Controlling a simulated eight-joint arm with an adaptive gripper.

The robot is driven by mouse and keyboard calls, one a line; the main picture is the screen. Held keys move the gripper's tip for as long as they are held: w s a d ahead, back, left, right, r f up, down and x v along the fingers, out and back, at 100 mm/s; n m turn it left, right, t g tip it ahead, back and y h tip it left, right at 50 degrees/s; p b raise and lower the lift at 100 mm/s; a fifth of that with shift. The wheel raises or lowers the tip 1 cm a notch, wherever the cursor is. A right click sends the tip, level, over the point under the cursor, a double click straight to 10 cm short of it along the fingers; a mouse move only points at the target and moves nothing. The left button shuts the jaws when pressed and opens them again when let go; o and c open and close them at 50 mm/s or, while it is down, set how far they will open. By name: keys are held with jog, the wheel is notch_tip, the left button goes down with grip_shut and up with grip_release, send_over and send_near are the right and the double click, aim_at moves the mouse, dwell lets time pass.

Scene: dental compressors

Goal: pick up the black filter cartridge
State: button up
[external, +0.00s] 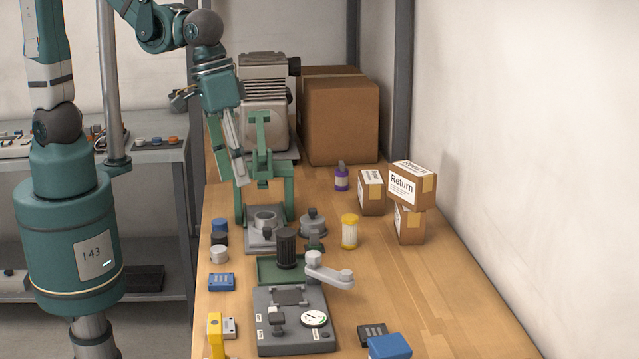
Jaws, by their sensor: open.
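The black filter cartridge (286,248) is a dark ribbed cylinder. My gripper (241,172) hangs down at the back left of the bench, beside the green press frame in the picture. It is open and looks empty, though its fingers are partly hard to tell from the green frame. It is above and to the left of the cartridge and apart from it.
A grey fixture (292,325) with a dial and a pale crank arm (328,270) stands close to the cartridge. The green press (280,190) and a yellow-white cartridge (349,232) are near.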

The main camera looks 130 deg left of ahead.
aim_at(286, 246)
jog(key=w+a+f+n, duration=0.1)
jog(key=a+f+n, duration=0.1)
jog(key=a+f, duration=0.1)
jog(key=w+a+f+n+g, duration=0.1)
jog(key=w+a+f+n, duration=0.1)
jog(key=f, duration=0.3)
jog(key=w+a+f+n+g, duration=0.1)
jog(key=a+f+n, duration=0.1)
jog(key=a+f, duration=0.2)
jog(key=shift+w+a+n+h, duration=0.1)
jog(key=shift+w+n+h, duration=0.15)
jog(key=shift+n+h, duration=0.05)
jog(key=shift+a+f+g, duration=0.25)
jog(key=shift+f+g, duration=0.05)
jog(key=shift+f, duration=1.3)
jog(key=shift+f, duration=0.15)
jog(key=shift+f, duration=2.45)
jog(key=c, duration=1)
